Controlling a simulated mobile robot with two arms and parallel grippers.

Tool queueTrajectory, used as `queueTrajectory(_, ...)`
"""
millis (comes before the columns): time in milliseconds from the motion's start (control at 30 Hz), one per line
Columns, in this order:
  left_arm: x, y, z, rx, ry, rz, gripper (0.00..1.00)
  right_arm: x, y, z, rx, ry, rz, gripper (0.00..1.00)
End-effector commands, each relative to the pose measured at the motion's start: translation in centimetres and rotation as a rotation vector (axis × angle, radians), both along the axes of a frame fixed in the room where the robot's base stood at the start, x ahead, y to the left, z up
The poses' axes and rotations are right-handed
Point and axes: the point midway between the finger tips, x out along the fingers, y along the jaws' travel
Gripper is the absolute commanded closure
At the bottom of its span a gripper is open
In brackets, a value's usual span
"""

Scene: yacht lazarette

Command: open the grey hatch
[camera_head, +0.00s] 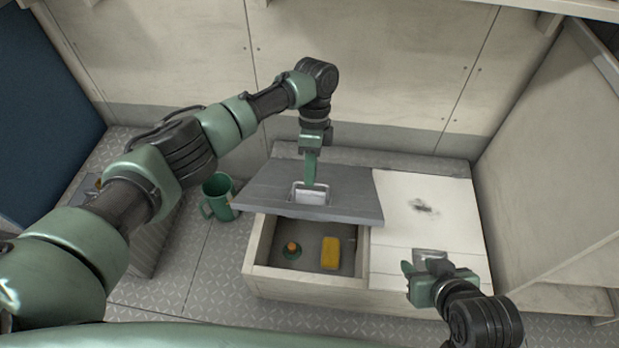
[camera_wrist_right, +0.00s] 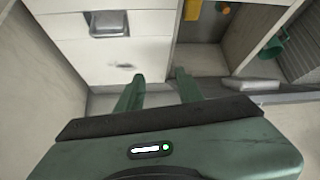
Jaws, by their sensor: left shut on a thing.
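The grey hatch (camera_head: 350,203) is a flat lid over the left part of a low white locker. It is partly raised, with its front edge up and the compartment below showing. A pale recessed handle (camera_head: 311,197) sits in its middle. My left gripper (camera_head: 310,178) reaches down from above and is shut at this handle. The exact contact of its fingers is hard to see. My right gripper (camera_head: 423,272) is low over the front of the white lid, near its recessed latch. In the right wrist view its two fingers (camera_wrist_right: 158,90) stand apart with nothing between them.
A green mug (camera_head: 218,196) stands on the floor at left. A pale panel (camera_head: 545,160) bounds the right side.

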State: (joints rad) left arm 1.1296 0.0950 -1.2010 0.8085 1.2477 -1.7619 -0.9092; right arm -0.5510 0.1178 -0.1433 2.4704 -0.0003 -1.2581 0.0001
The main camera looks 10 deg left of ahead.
Motion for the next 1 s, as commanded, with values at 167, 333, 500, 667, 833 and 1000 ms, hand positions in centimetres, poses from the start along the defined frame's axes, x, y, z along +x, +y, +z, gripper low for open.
queueTrajectory(167,0.8,0.3,-0.5,0.003,-0.03,0.009,1.0,0.0,0.0,-0.1,0.0,-0.002,0.0,0.64)
queueTrajectory(333,0.8,0.3,-0.5,0.004,-0.029,0.009,1.0,0.1,0.0,-0.1,0.001,-0.003,0.001,0.66)
queueTrajectory(500,0.7,0.4,-0.6,0.005,-0.029,0.01,1.0,0.1,-0.1,-0.7,-0.06,-0.008,0.043,1.0)
queueTrajectory(667,0.7,0.4,-0.6,0.006,-0.028,0.009,1.0,-0.2,-0.3,-2.4,-0.325,-0.026,0.234,1.0)
queueTrajectory(833,0.7,0.4,-0.6,0.006,-0.028,0.009,1.0,-0.8,0.3,-4.0,-0.776,-0.052,0.592,1.0)
queueTrajectory(1000,0.7,0.4,-0.6,0.007,-0.028,0.01,1.0,-1.5,2.5,-4.3,-1.254,-0.081,0.993,1.0)
